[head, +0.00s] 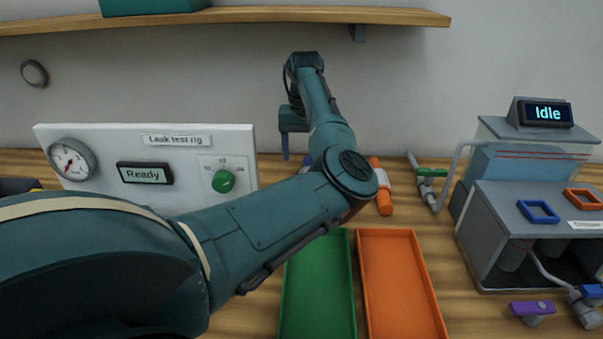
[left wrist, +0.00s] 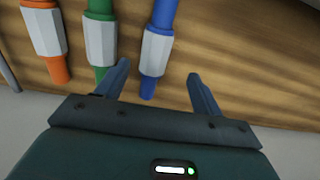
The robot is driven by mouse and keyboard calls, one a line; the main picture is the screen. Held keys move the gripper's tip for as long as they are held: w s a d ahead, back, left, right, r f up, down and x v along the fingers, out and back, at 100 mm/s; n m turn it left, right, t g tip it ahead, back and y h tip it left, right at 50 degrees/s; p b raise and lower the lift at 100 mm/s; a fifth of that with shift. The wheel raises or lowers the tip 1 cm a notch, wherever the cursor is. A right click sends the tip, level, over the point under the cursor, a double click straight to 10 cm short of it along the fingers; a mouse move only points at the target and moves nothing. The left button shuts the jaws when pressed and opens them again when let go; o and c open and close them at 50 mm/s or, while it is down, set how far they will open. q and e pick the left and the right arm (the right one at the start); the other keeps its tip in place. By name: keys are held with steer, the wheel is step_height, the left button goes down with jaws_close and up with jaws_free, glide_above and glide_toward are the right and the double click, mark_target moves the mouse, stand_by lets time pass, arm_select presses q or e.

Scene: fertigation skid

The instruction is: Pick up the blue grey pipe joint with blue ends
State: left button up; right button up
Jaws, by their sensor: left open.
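The pipe joint with blue ends and a light grey middle (left wrist: 154,52) lies on the wooden table in the left wrist view. My left gripper (left wrist: 162,78) is open, with one finger on each side of the joint's lower blue end; I see no contact. My right gripper is not in view.
Beside it lie a green-ended joint (left wrist: 101,45) and an orange-ended joint (left wrist: 45,30), close to the left finger. A green tray (head: 319,290) and orange tray (head: 400,290) sit in front. The leak test rig (head: 100,185) stands left, the grey skid (head: 490,225) right.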

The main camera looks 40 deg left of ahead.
arm_select(q)
steer(key=shift+w+a+f, duration=0.1)
steer(key=shift+f, duration=1.25)
steer(key=shift+w+d+f, duration=0.15)
steer(key=shift+f, duration=1.05)
steer(key=shift+w+d+f, duration=0.1)
steer(key=shift+d+f, duration=0.05)
steer(key=shift+f, duration=1)
steer(key=shift+c, duration=0.6)
steer(key=c, duration=1)
steer(key=shift+r, duration=0.1)
